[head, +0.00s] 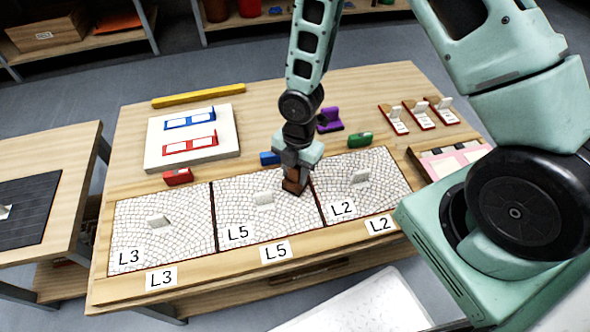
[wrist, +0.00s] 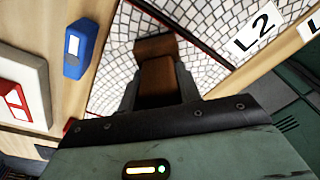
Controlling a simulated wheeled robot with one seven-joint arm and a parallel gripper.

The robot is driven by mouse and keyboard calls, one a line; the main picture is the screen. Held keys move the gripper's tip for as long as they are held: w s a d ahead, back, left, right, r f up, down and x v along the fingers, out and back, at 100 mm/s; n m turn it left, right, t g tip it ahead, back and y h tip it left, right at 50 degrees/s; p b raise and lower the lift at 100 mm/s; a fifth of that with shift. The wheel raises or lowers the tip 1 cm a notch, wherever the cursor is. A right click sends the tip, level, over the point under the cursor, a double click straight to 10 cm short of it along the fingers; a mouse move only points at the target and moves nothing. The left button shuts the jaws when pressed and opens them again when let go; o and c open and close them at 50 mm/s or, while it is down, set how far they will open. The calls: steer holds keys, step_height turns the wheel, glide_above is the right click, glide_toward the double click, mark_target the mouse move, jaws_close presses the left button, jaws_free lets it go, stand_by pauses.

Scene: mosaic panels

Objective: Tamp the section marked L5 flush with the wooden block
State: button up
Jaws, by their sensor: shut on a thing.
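The L5 section (head: 236,208) is the middle of three white mosaic panels on the wooden table, with a small upright tag standing on it. My gripper (head: 293,172) is over the right back part of L5, close to the dark divider beside L2. It is shut on a brown wooden block (head: 293,187), which also shows between the fingers in the wrist view (wrist: 158,75). The block's lower end is at the mosaic surface; I cannot tell whether it touches. The L2 section (head: 374,188) lies to the right and the L3 section (head: 135,240) to the left.
A red block (head: 178,177), a blue block (head: 269,158) and a green block (head: 360,139) lie behind the panels. A white board (head: 160,136) with blue and red frames stands back left. A purple object (head: 329,120) and a yellow bar (head: 198,96) lie farther back.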

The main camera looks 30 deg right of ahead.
step_height(320, 180, up, 7)
steer(key=p, duration=0.6)
steer(key=shift+p, duration=0.35)
steer(key=shift+w+f, duration=0.1)
stand_by(0.5)
